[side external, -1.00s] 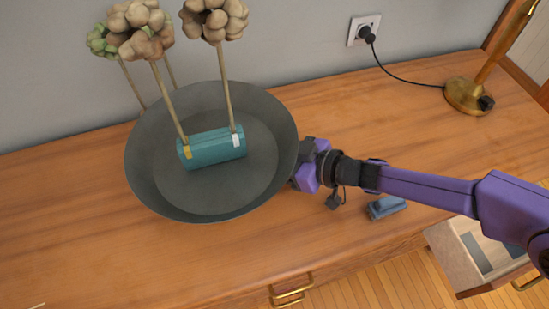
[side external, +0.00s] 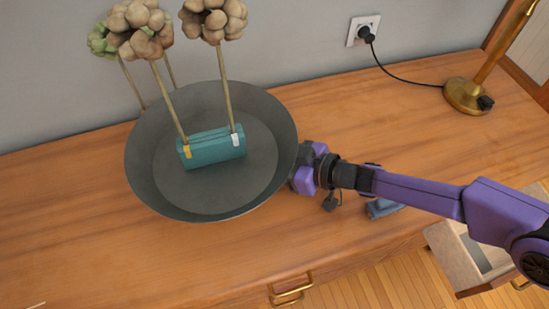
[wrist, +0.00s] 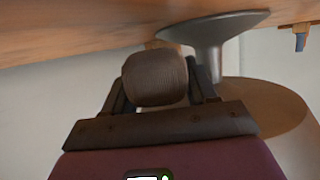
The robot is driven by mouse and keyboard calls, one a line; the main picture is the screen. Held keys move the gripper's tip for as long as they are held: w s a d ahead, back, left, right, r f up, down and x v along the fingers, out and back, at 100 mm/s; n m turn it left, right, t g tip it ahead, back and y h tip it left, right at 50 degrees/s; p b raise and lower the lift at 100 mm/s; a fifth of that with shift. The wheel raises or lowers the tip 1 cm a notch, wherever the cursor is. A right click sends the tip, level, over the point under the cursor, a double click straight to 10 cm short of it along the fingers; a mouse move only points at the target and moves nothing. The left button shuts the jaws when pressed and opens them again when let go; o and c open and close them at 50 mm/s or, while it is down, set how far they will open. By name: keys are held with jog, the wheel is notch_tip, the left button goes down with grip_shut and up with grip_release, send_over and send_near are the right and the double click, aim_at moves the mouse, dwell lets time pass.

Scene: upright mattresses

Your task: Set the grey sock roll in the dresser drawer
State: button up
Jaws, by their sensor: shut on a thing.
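My gripper (wrist: 160,88) is shut on the grey sock roll (wrist: 155,74), a dark brownish-grey ribbed bundle between the two fingers in the wrist view. In the side view my gripper (side external: 305,170) is at the right rim of the large grey bowl; its fingertips and the roll are hidden there. I cannot tell whether it touches the bowl. The dresser drawer (side external: 454,262) is pulled open at the lower right, below the top, partly covered by my arm. A grey panel or item shows inside it.
The grey bowl (side external: 265,185) holds a teal roll (side external: 212,149). Several dried flower stems (side external: 228,95) rise around it. A blue-grey object (side external: 380,209) lies under my arm. A brass lamp (side external: 467,97) and plugged cord stand at back right. The wooden top (side external: 90,250) is clear at front left.

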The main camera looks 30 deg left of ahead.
jog(key=o, duration=1.1)
jog(key=shift+s+d+f, duration=0.2)
jog(key=shift+f, duration=0.5)
jog(key=shift+c, duration=0.2)
jog(key=shift+r, duration=0.4)
jog(key=shift+d+r, duration=0.15)
jog(key=shift+r, duration=0.05)
jog(key=v, duration=1.1)
jog(key=shift+d+r, duration=0.15)
jog(key=shift+r, duration=0.3)
jog(key=shift+w, duration=0.15)
